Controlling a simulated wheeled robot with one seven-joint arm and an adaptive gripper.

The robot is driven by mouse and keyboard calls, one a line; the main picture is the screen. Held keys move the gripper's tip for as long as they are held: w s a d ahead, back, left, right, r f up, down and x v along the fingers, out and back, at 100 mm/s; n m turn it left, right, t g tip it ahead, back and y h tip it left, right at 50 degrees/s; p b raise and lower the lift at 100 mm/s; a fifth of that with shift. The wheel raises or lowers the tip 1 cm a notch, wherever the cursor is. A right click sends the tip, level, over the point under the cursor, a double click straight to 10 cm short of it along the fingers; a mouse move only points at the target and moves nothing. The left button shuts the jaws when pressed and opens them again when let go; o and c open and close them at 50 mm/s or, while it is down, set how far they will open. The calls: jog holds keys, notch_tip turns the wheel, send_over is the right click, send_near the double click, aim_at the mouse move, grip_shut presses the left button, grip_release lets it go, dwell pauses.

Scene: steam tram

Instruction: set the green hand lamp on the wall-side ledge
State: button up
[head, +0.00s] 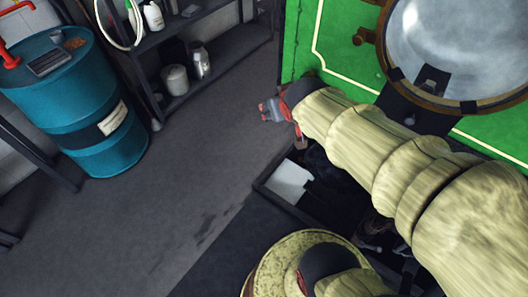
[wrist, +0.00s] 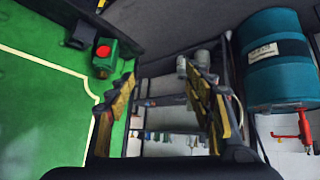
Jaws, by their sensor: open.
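A small green box-shaped thing with a round red face, which looks like the green hand lamp (wrist: 104,58), shows in the wrist view beside the green tram panel. It is left of my gripper (wrist: 156,74) and apart from its fingers. My gripper is open, with nothing between its fingers. In the head view my gripper (head: 281,122) hangs over the floor beside the green tram front. I cannot make out the lamp in the head view; my arm covers part of that area. I cannot tell which surface is the wall-side ledge.
A teal drum (head: 75,105) with red pipework stands at the left. A dark shelf rack (head: 222,61) along the wall holds pale containers (head: 175,80). A round glass (head: 455,45) is on the tram front. A dark open tray (head: 268,187) lies below my arm. The grey floor (head: 185,165) between is clear.

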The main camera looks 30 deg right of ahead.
jog(key=s+a+r+n+g+y, duration=0.1)
jog(key=s+a+n+g+y, duration=0.1)
jog(key=s+a, duration=1)
jog(key=shift+s+a+r+g+y, duration=0.3)
jog(key=shift+a+y, duration=0.1)
jog(key=shift+y, duration=0.2)
jog(key=shift+r, duration=0.2)
jog(key=shift+c, duration=0.7)
